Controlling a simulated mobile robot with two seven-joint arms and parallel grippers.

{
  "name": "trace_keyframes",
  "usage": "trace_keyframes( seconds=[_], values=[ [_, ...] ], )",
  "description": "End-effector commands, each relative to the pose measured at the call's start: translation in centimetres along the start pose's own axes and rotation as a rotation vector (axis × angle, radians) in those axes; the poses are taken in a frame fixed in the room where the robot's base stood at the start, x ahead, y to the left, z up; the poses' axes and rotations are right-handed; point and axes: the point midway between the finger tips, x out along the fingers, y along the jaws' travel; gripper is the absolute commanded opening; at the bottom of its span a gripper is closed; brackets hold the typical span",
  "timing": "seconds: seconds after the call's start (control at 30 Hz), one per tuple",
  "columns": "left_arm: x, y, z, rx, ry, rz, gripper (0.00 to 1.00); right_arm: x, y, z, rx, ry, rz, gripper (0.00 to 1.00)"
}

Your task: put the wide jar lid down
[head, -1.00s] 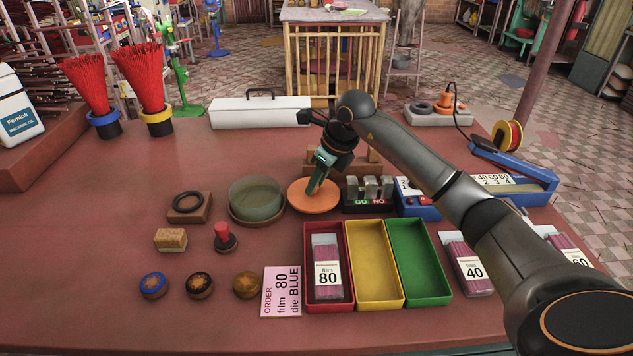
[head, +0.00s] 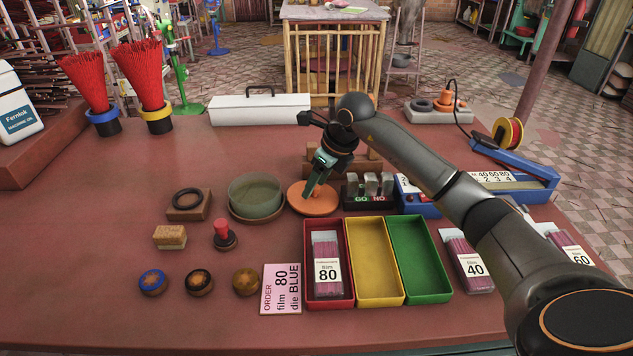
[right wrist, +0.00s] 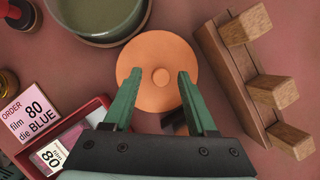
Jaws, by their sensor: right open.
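The wide jar lid is an orange disc with a small round knob. It lies flat on the red table in the head view (head: 326,205), just right of the green jar (head: 256,197), and shows below the fingers in the right wrist view (right wrist: 160,52). My right gripper (head: 314,192) is over the lid, pointing down. Its green fingers (right wrist: 159,76) are open, one on each side of the knob and apart from it. The jar stands open on a brown base. My left gripper is not in view.
A wooden peg rack (right wrist: 240,85) stands close to the lid's right, with a GO/NO block (head: 368,192) beside it. Red, yellow (head: 374,262) and green trays lie in front, next to the order card (head: 281,289).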

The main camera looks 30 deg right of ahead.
Motion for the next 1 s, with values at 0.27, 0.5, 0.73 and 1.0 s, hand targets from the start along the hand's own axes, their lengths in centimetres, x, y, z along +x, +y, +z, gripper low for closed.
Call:
trace_keyframes(
  seconds=[0.27,0.5,0.73,1.0],
  values=[
    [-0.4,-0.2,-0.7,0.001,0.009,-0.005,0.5,-1.5,0.0,0.5,-0.001,-0.003,-0.001,0.57],
    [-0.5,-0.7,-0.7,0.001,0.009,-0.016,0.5,-6.6,-0.1,0.5,-0.001,-0.004,-0.005,0.57],
    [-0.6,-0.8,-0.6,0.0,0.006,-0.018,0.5,-11.0,0.0,0.5,-0.001,-0.003,-0.002,0.57],
    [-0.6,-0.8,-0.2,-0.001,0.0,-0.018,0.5,-12.9,0.0,0.4,0.0,-0.001,0.0,0.57]
  ],
)
